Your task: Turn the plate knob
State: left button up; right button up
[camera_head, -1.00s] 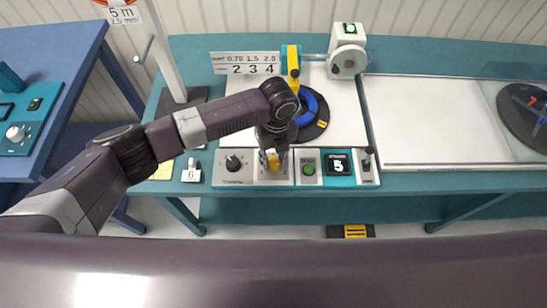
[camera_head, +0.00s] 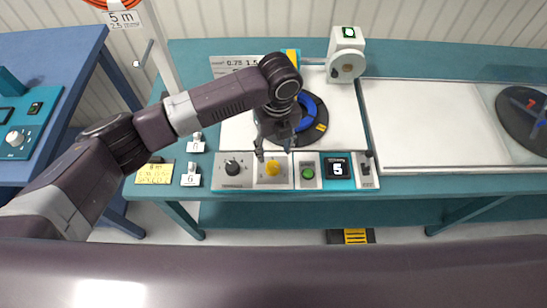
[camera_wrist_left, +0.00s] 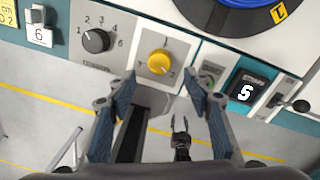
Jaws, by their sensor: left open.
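The control panel at the table's front edge carries a yellow round knob (camera_head: 272,168) and a black pointer knob (camera_head: 232,167) to its left. Which one is the plate knob I cannot read for certain. In the left wrist view the yellow knob (camera_wrist_left: 159,62) has small marks around it, and the black knob (camera_wrist_left: 96,40) has several numbers. My left gripper (camera_head: 275,152) is open and empty, just above and behind the yellow knob in the head view. In the left wrist view its fingertips (camera_wrist_left: 159,80) lie either side of the yellow knob's lower edge, apart from it.
A green button (camera_head: 308,172), a display reading 5 (camera_head: 338,168) and a small lever (camera_head: 367,160) stand to the right. A black disc with a blue ring (camera_head: 318,110) lies behind. A dark two-pronged shape (camera_wrist_left: 181,138), perhaps my right gripper, shows low down.

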pick_arm(q)
notch_tip(320, 180, up, 5)
jog(key=shift+d+f, duration=0.1)
dwell(0.6)
